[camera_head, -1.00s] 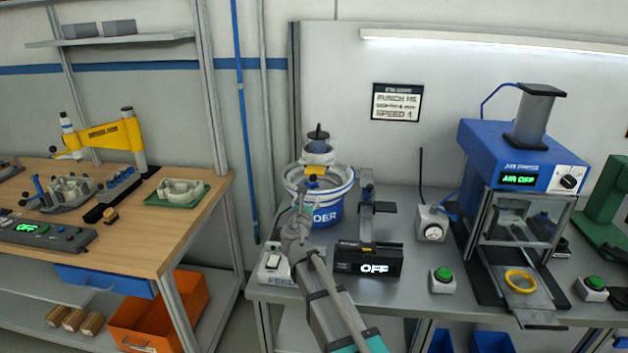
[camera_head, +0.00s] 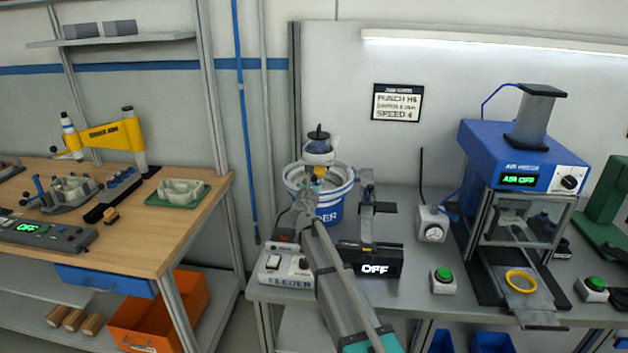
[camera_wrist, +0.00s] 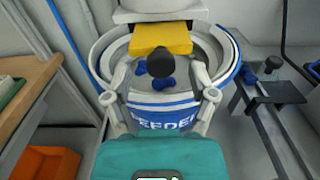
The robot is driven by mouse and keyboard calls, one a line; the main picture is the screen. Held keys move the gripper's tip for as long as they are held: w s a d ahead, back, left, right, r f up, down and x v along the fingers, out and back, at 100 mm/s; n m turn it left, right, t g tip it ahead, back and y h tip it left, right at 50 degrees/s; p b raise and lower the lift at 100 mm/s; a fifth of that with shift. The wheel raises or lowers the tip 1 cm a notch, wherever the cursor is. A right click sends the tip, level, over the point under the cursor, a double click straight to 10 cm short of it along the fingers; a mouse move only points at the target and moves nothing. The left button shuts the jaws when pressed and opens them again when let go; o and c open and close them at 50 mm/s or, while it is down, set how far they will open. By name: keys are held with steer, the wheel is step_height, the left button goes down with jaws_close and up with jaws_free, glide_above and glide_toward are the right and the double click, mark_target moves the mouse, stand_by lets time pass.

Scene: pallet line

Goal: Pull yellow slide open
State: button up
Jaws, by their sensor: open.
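The yellow slide (camera_wrist: 176,38) sits under the pale hopper at the top centre of the wrist view. A round black knob (camera_wrist: 161,63) sticks out from its front. In the head view only a small bit of the yellow slide (camera_head: 320,170) shows behind my gripper. My gripper (camera_wrist: 161,74) is open, with one finger on each side of the knob, and nothing is visibly held. I cannot tell whether the knob is fully between the fingertips. The blue and white feeder bowl (camera_head: 330,213) is below the slide, with blue parts (camera_wrist: 162,83) inside.
The feeder control box (camera_head: 284,268) stands below my arm at the bench's front left. A black track unit showing OFF (camera_head: 372,262) stands right of my arm. A blue press (camera_head: 520,160) stands farther right. A grey rail (camera_wrist: 272,115) runs beside the bowl.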

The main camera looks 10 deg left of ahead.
mark_target(317, 168)
steer(key=shift+w+d, duration=0.1)
steer(key=shift+w, duration=0.95)
jaws_close()
